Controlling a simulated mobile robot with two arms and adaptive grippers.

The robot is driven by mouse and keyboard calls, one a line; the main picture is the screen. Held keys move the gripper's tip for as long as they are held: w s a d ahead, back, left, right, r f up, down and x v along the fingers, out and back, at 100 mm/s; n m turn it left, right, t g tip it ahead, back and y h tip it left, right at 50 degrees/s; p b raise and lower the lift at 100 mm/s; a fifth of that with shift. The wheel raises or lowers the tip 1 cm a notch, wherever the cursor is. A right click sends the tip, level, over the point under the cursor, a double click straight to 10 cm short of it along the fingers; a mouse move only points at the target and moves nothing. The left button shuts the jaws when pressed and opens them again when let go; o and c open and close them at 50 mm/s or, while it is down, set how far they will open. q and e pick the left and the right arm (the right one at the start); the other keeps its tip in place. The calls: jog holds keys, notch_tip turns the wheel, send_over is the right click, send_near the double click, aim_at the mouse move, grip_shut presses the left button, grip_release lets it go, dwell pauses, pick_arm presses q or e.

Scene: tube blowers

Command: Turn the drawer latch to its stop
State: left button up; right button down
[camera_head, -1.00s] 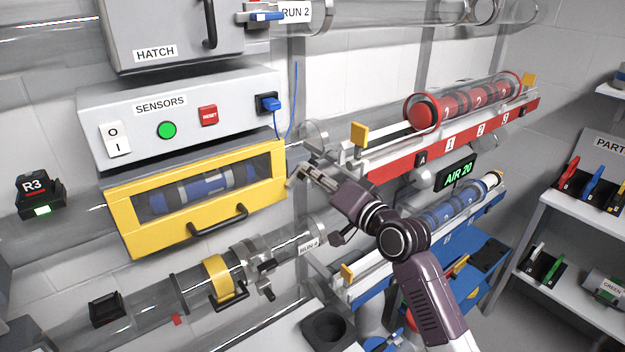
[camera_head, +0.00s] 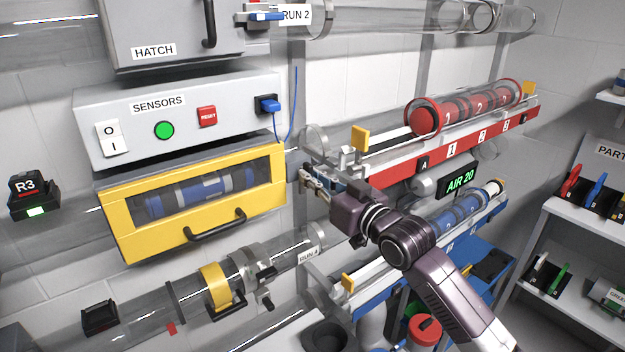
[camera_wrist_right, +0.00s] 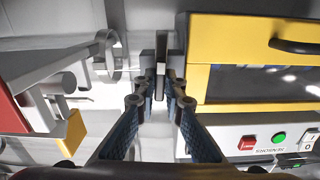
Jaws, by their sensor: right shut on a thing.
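The yellow-framed drawer (camera_head: 118,222) is closed under the sensors box, with a clear window, a dark handle and a blue-and-grey cylinder inside. It also shows in the right wrist view (camera_wrist_right: 222,75), upside down. My right gripper (camera_head: 310,182) is at the drawer's right edge. In the right wrist view my gripper's (camera_wrist_right: 161,78) two fingers are closed around the narrow grey drawer latch (camera_wrist_right: 161,68) beside the yellow frame. In the head view the fingers mostly hide the latch, so its exact angle is hard to tell. My left gripper is not in view.
The sensors box (camera_head: 181,133) with switch, green lamp and red button is just above the drawer. A red rail (camera_head: 436,149) and its tube lie close right of my gripper. A clear tube with a yellow collar (camera_head: 216,283) runs below the drawer.

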jog(key=shift+f+n, duration=0.2)
jog(key=shift+n, duration=0.2)
jog(key=c, duration=2)
grip_release()
jog(key=shift+r, duration=0.1)
jog(key=v, duration=1.2)
